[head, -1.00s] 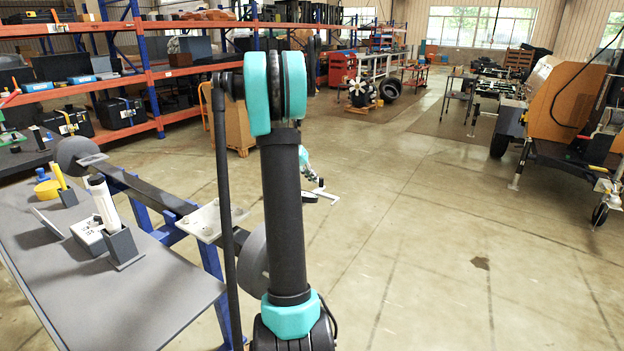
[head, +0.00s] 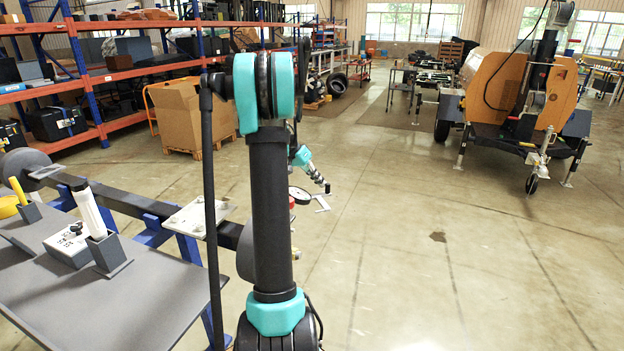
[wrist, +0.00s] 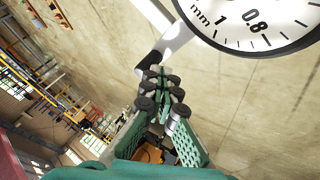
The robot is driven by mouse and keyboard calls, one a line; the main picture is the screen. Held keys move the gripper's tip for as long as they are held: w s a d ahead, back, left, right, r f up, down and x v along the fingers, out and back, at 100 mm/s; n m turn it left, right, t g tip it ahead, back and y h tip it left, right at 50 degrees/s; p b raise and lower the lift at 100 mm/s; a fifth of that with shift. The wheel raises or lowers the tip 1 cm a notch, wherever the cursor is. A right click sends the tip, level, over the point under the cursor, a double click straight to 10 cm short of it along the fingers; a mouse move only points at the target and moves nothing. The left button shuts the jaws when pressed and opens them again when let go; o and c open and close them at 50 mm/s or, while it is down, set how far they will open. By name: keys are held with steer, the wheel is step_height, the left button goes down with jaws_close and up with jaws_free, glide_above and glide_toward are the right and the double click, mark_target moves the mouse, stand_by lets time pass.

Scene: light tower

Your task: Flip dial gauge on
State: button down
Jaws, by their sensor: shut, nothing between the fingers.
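The dial gauge has a white round face with black marks reading "mm", "1" and "0.8"; part of its face (wrist: 255,22) fills the top right of the wrist view, its upper part cut off by the frame edge. In the head view the dial gauge (head: 299,195) shows small, just right of my arm's dark link, with a pale bar beside it. My gripper (wrist: 160,85), with green fingers and dark round pads, is shut and empty. Its tips are below and left of the dial, near a pale flat bar (wrist: 168,40). I cannot tell whether they touch it.
A cardboard box (head: 190,115) stands behind. An orange-sided trailer (head: 495,85) stands back right. The floor on the right is clear.

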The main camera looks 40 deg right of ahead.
mark_target(325, 203)
steer(key=shift+m+g+y, duration=0.3)
steer(key=shift+m+g, duration=0.1)
steer(key=shift+m, duration=0.4)
steer(key=shift+s+a, duration=1.35)
steer(key=shift+s, duration=0.75)
steer(key=shift+s+a, duration=1.35)
steer(key=shift+s, duration=0.75)
steer(key=shift+s+a, duration=1.35)
steer(key=shift+s, duration=0.75)
